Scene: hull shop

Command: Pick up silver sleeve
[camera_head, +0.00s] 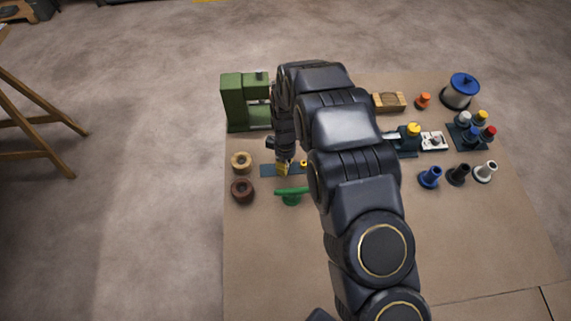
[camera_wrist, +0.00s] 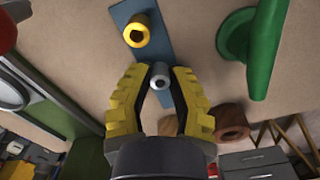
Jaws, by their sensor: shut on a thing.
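My gripper (camera_wrist: 158,76) has its yellow fingers closed around the silver sleeve (camera_wrist: 160,74), a small grey hollow cylinder, near the fingertips in the wrist view. The sleeve is over the blue plate (camera_wrist: 151,18); I cannot tell whether it still touches the plate. A yellow sleeve (camera_wrist: 137,34) stands on the same plate, just beyond the fingertips. In the head view my gripper (camera_head: 284,170) is over the blue plate (camera_head: 267,171), with the yellow sleeve (camera_head: 304,163) to its right. The silver sleeve is not discernible there.
A green handled piece (camera_head: 291,195) is close to the plate. Tan (camera_head: 241,162) and brown (camera_head: 242,189) rings stand to its left. A green machine (camera_head: 234,103) is behind. Several coloured parts stand at right. The board's front is largely clear.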

